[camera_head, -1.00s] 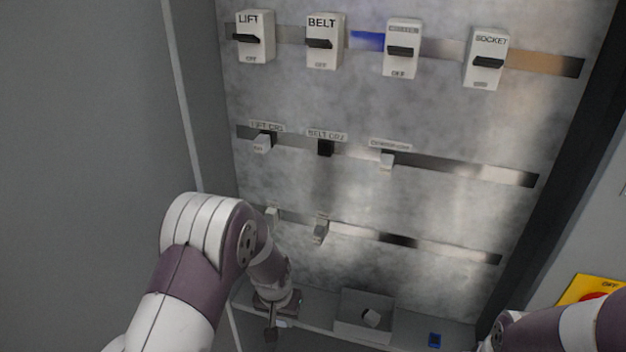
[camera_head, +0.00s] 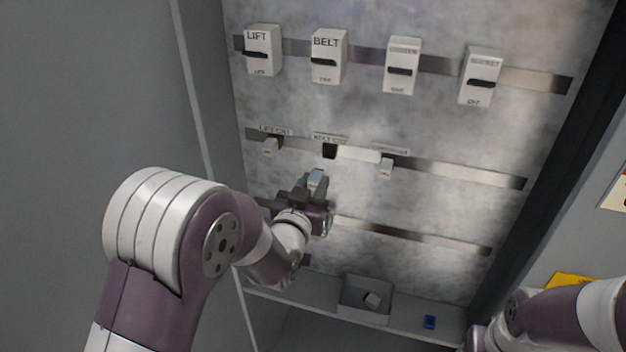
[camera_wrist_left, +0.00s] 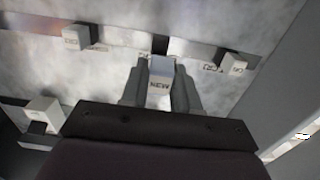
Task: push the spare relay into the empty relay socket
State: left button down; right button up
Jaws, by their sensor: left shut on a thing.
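The spare relay (camera_head: 317,178) is a small pale block in my left gripper (camera_head: 314,186). The empty relay socket (camera_head: 329,151) is a black block on the middle rail, under the BELT label. The relay is a little below and left of it in the head view, apart from it. In the left wrist view the dark socket (camera_wrist_left: 160,45) shows just beyond the relay. My right gripper is not visible.
Seated relays flank the socket: the lift relay (camera_head: 269,147) at left and another relay (camera_head: 387,165) at right. Several breakers, such as BELT (camera_head: 328,58), line the top rail. Below are a grey bin (camera_head: 347,298) with a pale block (camera_head: 371,300) and a small blue item (camera_head: 429,322).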

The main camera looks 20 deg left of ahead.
aim_at(320, 171)
pick_arm(q)
jog(key=shift+w+r, duration=0.2)
jog(key=shift+w, duration=0.3)
jog(key=w, duration=0.4)
jog(key=shift+f, duration=0.15)
jog(key=shift+w, duration=0.6)
jog(key=shift+w+b, duration=0.15)
jog(key=shift+b, duration=0.3)
jog(key=shift+w+d+b, duration=0.1)
jog(key=shift+w+b, duration=0.25)
jog(key=shift+w, duration=0.3)
